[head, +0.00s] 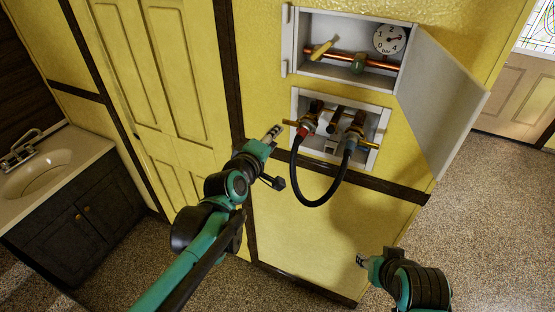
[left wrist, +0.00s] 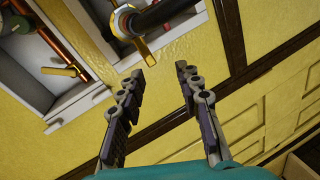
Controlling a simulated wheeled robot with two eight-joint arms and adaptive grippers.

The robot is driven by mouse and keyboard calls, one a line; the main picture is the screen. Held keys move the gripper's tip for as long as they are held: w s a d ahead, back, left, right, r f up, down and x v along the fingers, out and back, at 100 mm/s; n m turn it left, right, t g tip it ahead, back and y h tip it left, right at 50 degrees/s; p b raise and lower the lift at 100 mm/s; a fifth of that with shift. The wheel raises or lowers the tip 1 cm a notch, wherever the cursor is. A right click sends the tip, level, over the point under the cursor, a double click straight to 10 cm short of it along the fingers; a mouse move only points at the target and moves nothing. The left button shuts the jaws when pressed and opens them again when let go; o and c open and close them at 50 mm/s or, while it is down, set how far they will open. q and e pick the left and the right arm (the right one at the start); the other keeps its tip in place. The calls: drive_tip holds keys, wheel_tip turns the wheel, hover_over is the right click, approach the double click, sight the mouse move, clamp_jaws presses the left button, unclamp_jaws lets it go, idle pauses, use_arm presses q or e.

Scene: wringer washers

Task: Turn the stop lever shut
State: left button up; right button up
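A yellow lever (head: 320,49) sits on a copper pipe (head: 378,63) in the upper wall box, at an angle across the pipe; it also shows in the left wrist view (left wrist: 60,71) at the left. A small brass tab (left wrist: 145,53) sticks out of the lower box near my fingertips; it also shows in the head view (head: 289,122). My left gripper (head: 276,130) is open and empty, just left of the lower box. Its spread fingers (left wrist: 161,71) show in the left wrist view. My right gripper (head: 361,260) is low at the right, empty-looking, its opening unclear.
The upper box has a dial gauge (head: 389,39) and an open white door (head: 441,95) jutting right. The lower box (head: 381,125) holds valves with a black hose (head: 312,204) looping below. A sink (head: 45,175) stands left. The wall (head: 300,235) below is clear.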

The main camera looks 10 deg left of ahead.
use_arm(q)
drive_tip(key=shift+n+g+h, duration=0.6)
drive_tip(key=shift+n+h, duration=0.1)
drive_tip(key=shift+h, duration=0.2)
drive_tip(key=shift+s+d+f+b, duration=0.2)
drive_tip(key=shift+s+d+f, duration=0.25)
drive_tip(key=shift+s+d, duration=0.25)
drive_tip(key=shift+s+d+f+b, duration=0.2)
drive_tip(key=shift+s+d+f, duration=0.35)
drive_tip(key=shift+s, duration=0.25)
drive_tip(key=shift+r, duration=0.1)
drive_tip(key=shift+r, duration=0.1)
